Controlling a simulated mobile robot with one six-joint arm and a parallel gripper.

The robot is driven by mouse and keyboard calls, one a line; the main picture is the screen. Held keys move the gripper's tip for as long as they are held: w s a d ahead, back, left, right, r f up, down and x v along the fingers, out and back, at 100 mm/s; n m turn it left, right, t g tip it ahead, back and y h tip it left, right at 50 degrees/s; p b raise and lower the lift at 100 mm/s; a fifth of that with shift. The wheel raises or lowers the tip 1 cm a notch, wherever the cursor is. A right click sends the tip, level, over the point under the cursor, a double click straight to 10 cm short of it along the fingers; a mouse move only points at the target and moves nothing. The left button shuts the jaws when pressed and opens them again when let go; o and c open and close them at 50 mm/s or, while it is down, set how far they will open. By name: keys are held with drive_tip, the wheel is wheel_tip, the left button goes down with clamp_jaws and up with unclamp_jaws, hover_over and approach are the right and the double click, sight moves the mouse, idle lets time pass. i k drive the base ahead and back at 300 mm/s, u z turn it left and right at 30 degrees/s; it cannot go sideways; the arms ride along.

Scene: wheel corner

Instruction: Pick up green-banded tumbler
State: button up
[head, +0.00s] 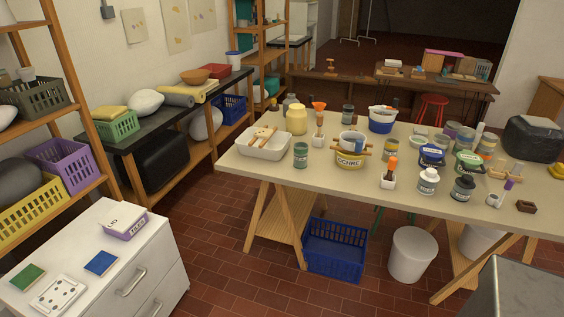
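No tumbler with a plain green band can be told for certain at this size. A small dark green container (301,155) with a paler label stands upright on the long table (240,163), near its front left, just right of a white tray. Another dark grey-green container (348,114) stands farther back on the table. A light cup (351,138) sits in the mouth of the ochre bucket, its lower part hidden. My gripper is not in view.
Near the green container are a white tray (250,150) and the ochre bucket (349,159). Several jars crowd the table's right half. Below are a blue crate (335,250) and a white bin (410,254). A white drawer cabinet (150,255) stands front left. Tiled floor lies between.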

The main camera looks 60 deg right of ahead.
sight(301, 156)
drive_tip(key=z, duration=0.9)
drive_tip(key=k, duration=0.1)
drive_tip(key=u, duration=2.1)
drive_tip(key=k, duration=1)
drive_tip(key=z, duration=0.55)
drive_tip(key=k, duration=0.4)
drive_tip(key=z, duration=0.75)
drive_tip(key=i, duration=1.45)
drive_tip(key=u, duration=0.2)
